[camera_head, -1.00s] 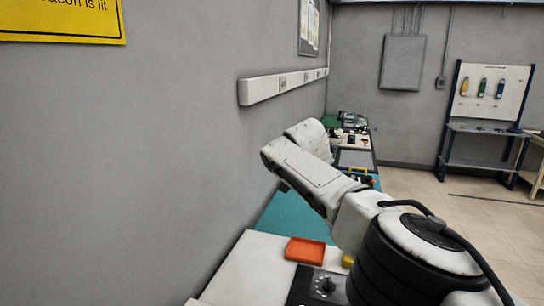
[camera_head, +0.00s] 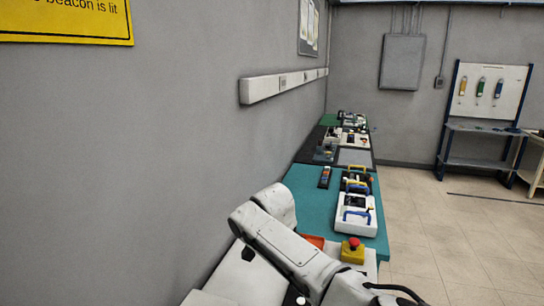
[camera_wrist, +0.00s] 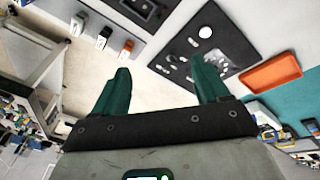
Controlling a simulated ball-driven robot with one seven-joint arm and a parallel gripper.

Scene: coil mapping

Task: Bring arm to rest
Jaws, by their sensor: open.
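My arm (camera_head: 290,248) is folded low over the near end of the bench in the head view. My gripper (camera_wrist: 158,85) shows in the wrist view with its two dark green fingers wide apart and nothing between them. The gripper itself is hidden in the head view.
A teal mat (camera_head: 308,205) covers the bench middle, with a white device with blue handles (camera_head: 355,215) on it. A yellow box with a red button (camera_head: 352,252) stands close to my arm. The grey wall (camera_head: 120,160) is at left. Open floor (camera_head: 450,240) lies at right.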

